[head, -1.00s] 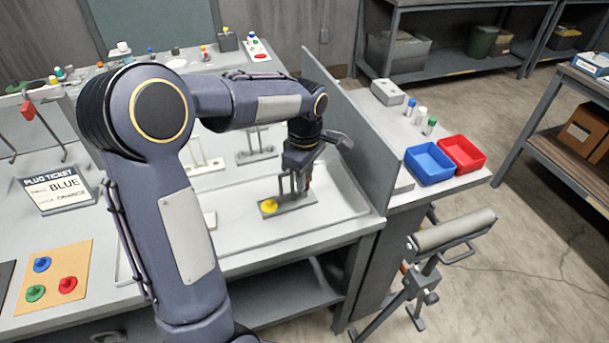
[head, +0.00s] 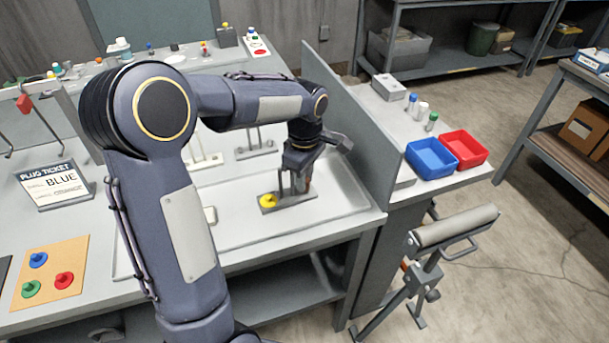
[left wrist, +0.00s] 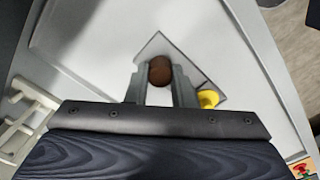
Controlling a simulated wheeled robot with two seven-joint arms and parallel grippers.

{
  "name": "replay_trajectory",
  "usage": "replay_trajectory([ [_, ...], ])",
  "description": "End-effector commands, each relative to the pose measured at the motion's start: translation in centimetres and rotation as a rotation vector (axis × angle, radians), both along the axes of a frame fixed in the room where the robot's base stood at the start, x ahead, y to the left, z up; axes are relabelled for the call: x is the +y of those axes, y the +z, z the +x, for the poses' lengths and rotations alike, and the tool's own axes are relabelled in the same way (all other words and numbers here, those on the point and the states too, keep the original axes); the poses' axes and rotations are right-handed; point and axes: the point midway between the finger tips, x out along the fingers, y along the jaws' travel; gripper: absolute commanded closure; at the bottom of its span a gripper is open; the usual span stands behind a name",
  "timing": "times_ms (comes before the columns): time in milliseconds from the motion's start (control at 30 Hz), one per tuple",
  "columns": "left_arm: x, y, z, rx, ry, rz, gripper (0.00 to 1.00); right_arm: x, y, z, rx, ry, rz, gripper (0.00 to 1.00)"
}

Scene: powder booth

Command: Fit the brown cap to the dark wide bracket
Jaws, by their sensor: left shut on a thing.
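My left gripper (head: 296,184) is shut on the brown cap (left wrist: 160,70), which shows between its fingers in the left wrist view. The gripper points down over the right end of a grey bracket (head: 272,209) in the pale tray. This bracket has a yellow cap (head: 267,200) on its left end. I cannot tell whether the brown cap touches the bracket. My right gripper is not in view.
Another grey bracket (head: 256,153) and a white bracket (head: 207,161) stand farther back. An upright partition (head: 365,140) runs close to the right of my gripper. Blue (head: 431,163) and red (head: 463,150) bins stand beyond it.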

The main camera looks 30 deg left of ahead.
Motion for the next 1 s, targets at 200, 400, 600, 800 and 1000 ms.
replay_trajectory([
  [200, 0.0, -0.3, 0.0, 0.000, 0.000, 0.000, 0.99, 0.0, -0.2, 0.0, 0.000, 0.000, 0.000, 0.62],
  [400, 0.0, -0.3, 0.0, 0.000, 0.000, 0.000, 0.72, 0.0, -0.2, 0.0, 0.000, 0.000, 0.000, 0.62],
  [600, 0.0, -0.3, 0.0, 0.000, 0.000, 0.000, 0.53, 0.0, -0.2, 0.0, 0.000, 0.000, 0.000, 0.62],
  [800, 0.0, -0.2, 0.0, 0.000, 0.000, 0.000, 0.53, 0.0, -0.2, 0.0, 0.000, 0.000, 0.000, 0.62],
  [1000, 0.0, 1.8, 0.1, -0.005, 0.000, 0.000, 0.53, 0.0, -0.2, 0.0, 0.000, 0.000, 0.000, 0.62],
])
